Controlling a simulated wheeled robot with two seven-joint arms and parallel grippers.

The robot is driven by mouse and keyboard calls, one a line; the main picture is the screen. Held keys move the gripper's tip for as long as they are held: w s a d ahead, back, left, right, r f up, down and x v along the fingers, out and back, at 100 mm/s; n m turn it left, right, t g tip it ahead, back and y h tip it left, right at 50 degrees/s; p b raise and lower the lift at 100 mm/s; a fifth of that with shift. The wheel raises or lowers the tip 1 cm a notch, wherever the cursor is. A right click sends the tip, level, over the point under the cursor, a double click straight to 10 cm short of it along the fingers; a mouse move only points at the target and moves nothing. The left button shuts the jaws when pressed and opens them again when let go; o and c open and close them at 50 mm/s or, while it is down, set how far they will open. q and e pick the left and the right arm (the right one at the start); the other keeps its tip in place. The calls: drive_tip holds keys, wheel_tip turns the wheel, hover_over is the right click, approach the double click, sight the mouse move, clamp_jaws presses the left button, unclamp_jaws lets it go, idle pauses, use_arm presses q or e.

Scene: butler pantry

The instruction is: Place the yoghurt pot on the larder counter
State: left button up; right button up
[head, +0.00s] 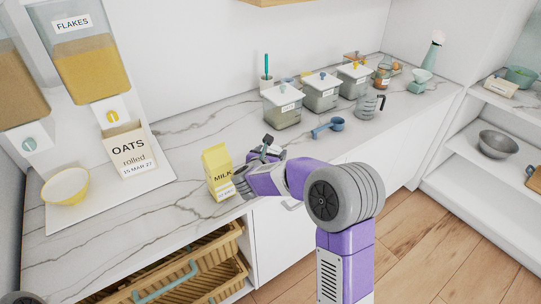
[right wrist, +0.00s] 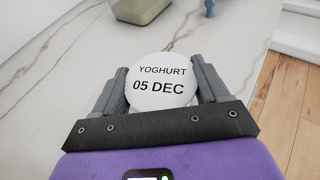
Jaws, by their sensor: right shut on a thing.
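The yoghurt pot (right wrist: 162,82) shows in the right wrist view as a round white lid marked YOGHURT 05 DEC. My right gripper (right wrist: 162,88) is shut on it, with one grey finger on each side. In the head view my right gripper (head: 254,163) is over the front part of the marbled larder counter (head: 185,133), just right of the milk carton; the pot is hidden there. I cannot tell whether the pot touches the counter. My left gripper is not in view.
A yellow milk carton (head: 217,171) stands close left of my right gripper. Lidded canisters (head: 282,105), a blue scoop (head: 329,127) and a glass jug (head: 369,106) stand farther right. An oats box (head: 130,151) and a yellow bowl (head: 66,187) are left. Counter behind the milk is bare.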

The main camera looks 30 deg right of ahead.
drive_tip(key=o, duration=1.1)
drive_tip(key=shift+o, duration=0.2)
drive_tip(key=shift+r, duration=0.15)
drive_tip(key=p+v, duration=0.1)
drive_tip(key=v, duration=1.1)
